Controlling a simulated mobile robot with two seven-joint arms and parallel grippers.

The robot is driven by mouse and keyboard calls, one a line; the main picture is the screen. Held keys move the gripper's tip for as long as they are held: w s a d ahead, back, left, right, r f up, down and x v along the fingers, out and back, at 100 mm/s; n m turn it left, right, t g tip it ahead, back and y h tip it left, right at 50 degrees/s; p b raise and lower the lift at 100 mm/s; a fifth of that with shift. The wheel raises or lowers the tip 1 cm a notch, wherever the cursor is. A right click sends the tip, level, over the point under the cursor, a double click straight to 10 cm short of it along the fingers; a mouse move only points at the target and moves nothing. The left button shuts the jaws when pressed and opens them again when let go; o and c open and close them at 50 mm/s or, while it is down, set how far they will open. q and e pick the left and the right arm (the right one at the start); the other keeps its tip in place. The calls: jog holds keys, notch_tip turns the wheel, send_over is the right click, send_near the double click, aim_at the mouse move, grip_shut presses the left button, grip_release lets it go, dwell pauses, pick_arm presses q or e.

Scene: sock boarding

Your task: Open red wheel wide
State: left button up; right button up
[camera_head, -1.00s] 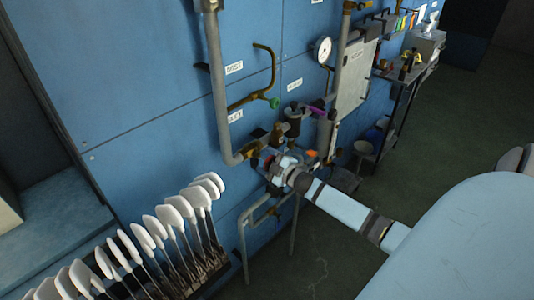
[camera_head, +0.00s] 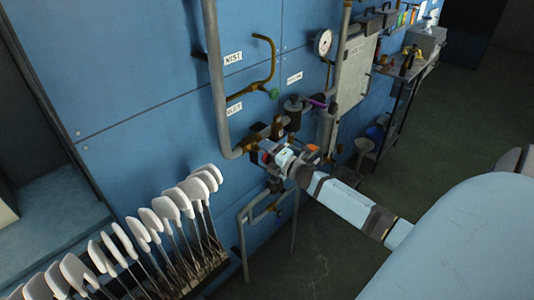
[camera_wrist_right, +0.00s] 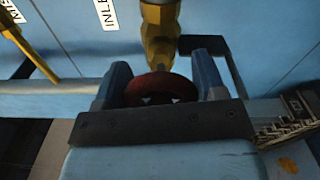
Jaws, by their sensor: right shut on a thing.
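The red wheel (camera_wrist_right: 160,84) sits at the end of a brass valve body (camera_wrist_right: 160,30) in the right wrist view. My right gripper (camera_wrist_right: 162,80) has one finger on each side of the wheel and is shut on it. In the head view my right gripper (camera_head: 270,152) is at the valve on the pipework by the blue wall, and it hides most of the wheel. My left gripper is not in view.
A grey vertical pipe (camera_head: 218,85) runs down the blue wall (camera_head: 130,60) beside the valve. A round gauge (camera_head: 323,42) and a green knob (camera_head: 273,94) are near. Several white sock boards (camera_head: 165,207) stand at lower left. Open floor (camera_head: 440,155) lies to the right.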

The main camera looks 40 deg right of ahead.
jog(key=shift+n, duration=0.3)
dwell(0.4)
jog(key=o, duration=0.9)
jog(key=shift+s+d+b, duration=0.2)
jog(key=shift+s+b, duration=0.15)
jog(key=shift+s, duration=1.95)
jog(key=shift+s+d+b, duration=0.2)
jog(key=shift+s+b, duration=0.1)
jog(key=shift+s, duration=2.05)
jog(key=shift+s+d+b, duration=0.2)
jog(key=shift+s+b, duration=0.15)
jog(key=shift+s, duration=1.95)
